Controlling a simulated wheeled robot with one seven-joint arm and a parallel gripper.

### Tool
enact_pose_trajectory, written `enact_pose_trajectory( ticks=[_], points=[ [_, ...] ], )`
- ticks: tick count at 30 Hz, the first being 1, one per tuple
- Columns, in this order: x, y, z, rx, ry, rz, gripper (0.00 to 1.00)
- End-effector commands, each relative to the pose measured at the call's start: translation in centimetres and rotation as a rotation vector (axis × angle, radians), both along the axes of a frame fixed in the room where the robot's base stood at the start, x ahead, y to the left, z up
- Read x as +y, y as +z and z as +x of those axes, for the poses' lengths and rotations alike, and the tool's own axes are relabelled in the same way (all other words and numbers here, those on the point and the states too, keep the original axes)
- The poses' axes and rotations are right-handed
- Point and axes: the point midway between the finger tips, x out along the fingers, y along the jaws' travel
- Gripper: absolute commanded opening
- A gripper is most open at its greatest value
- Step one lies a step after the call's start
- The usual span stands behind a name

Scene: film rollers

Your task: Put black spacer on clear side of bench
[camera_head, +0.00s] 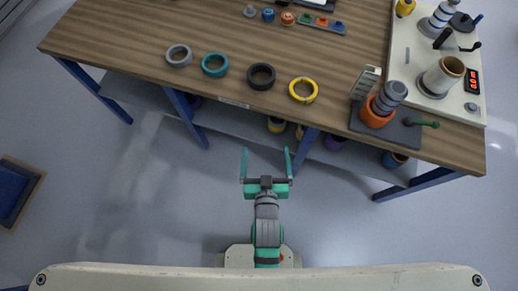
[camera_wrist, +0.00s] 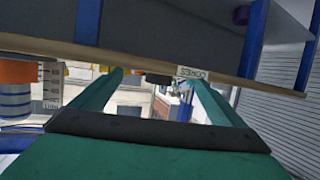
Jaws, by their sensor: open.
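A black ring, the black spacer (camera_head: 261,77), lies flat near the front edge of the wooden bench (camera_head: 215,98) in the head view. It sits in a row between a teal ring (camera_head: 215,65) and a yellow ring (camera_head: 303,90). My gripper (camera_head: 266,156) is open and empty, below the bench's front edge in the picture and apart from the spacer. In the wrist view my two green fingers (camera_wrist: 155,90) are spread with nothing between them. The spacer cannot be made out for certain in the wrist view.
A grey ring (camera_head: 179,55) lies left of the teal one. At the right stand an orange-based roller (camera_head: 377,112) on a dark mat and a white machine panel (camera_head: 407,65). Small coloured parts (camera_head: 287,18) lie at the back. The bench's left part (camera_head: 110,35) is bare.

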Motion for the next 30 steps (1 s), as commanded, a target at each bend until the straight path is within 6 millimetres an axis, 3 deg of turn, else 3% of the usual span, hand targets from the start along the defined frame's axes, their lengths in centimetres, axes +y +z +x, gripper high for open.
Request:
enact_pose_trajectory(
  ticks=[1,9,15,21,30],
  points=[
    [0.1,-0.2,-2.0,0.003,-0.002,-0.001,0.94],
    [1.0,1.7,-10.9,-0.035,-0.008,0.008,0.94],
    [1.7,4.1,-15.7,-0.063,-0.008,0.019,0.94],
    [2.1,5.5,-17.6,-0.080,-0.009,0.025,0.94],
    [2.1,5.6,-17.7,-0.082,-0.008,0.027,0.94]
  ],
)
